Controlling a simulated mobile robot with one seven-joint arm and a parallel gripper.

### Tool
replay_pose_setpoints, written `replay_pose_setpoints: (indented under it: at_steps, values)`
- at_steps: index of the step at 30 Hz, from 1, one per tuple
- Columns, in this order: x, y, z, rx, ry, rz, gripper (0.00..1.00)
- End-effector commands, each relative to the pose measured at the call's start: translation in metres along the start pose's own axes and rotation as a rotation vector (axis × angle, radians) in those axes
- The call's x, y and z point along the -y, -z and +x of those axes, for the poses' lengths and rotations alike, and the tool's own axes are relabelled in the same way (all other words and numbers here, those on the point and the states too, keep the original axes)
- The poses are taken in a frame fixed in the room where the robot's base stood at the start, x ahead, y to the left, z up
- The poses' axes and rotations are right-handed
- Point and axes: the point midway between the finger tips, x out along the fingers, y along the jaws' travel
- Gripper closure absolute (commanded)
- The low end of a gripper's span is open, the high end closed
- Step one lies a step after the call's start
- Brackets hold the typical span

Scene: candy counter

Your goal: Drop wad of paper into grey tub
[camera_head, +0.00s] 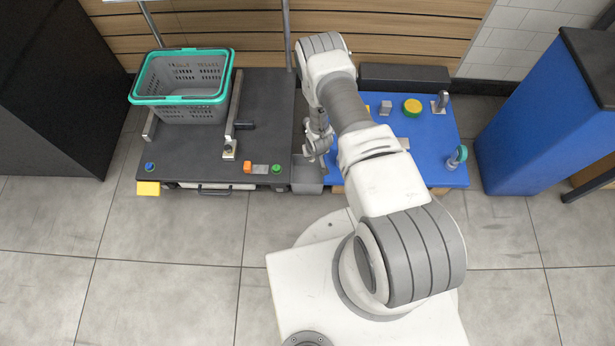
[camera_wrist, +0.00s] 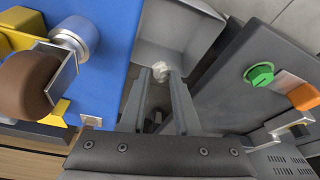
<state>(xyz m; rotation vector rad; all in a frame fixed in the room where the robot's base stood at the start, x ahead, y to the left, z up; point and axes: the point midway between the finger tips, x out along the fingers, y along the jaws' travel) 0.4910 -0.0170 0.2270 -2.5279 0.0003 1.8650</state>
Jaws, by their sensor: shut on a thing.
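A small white wad of paper (camera_wrist: 159,67) sits between the fingertips of my gripper (camera_wrist: 160,76) in the wrist view. My gripper is shut on it. The grey tub (camera_wrist: 178,27) lies beyond the fingertips, between the blue counter and the dark counter, with its open inside facing the camera. In the head view the grey tub (camera_head: 308,178) shows in the gap between the counters, and my gripper (camera_head: 316,155) hangs over or beside its back part. The wad cannot be made out in the head view.
The dark counter (camera_head: 200,140) stands left with a grey basket with green rim (camera_head: 185,103), an orange block and a green button. Tiled floor in front is clear.

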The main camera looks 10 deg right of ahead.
Motion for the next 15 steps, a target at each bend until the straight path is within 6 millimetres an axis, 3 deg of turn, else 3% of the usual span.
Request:
replay_pose_setpoints:
  at_steps: [3,12,13,15]
  values:
    - [0.0,-0.0029,0.0116,-0.001,0.0,-0.001,1.0]
    - [0.0,-0.0032,0.012,-0.001,0.0,0.0,1.0]
    - [0.0,-0.0032,0.012,-0.001,0.0,0.0,0.64]
    - [0.0,-0.0032,0.012,-0.001,0.0,0.0,0.51]
